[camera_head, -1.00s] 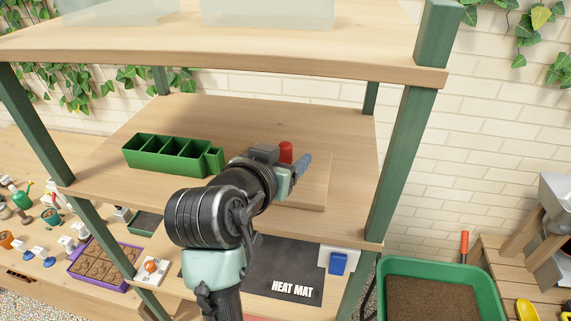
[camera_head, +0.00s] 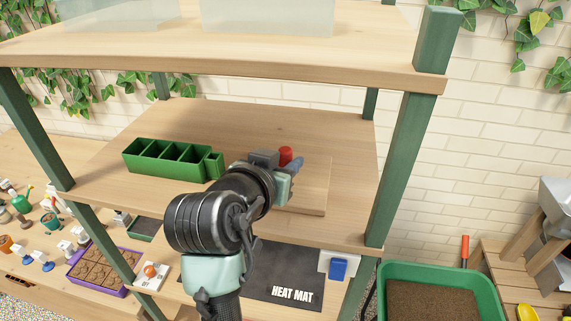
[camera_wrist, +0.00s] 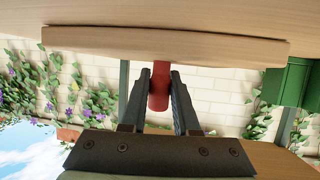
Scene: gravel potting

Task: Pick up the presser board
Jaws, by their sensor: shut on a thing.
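The presser board is a flat pale wooden board (camera_head: 313,190) with a red upright handle (camera_head: 286,155). It lies on the middle shelf, its left part hidden behind my arm. My gripper (camera_head: 288,167) is at the handle, its fingers just above the board. In the wrist view, which is upside down, the board's edge (camera_wrist: 165,46) runs across the top. There the red handle (camera_wrist: 158,98) sits between the two dark fingers of my gripper (camera_wrist: 160,82), which are shut on it.
A green divided planter (camera_head: 165,158) stands left of the board on the shelf (camera_head: 250,112). The upper shelf (camera_head: 200,62) hangs above. A green post (camera_head: 400,160) stands at the right. Below lies a heat mat (camera_head: 285,270); a soil tub (camera_head: 435,270) is at lower right.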

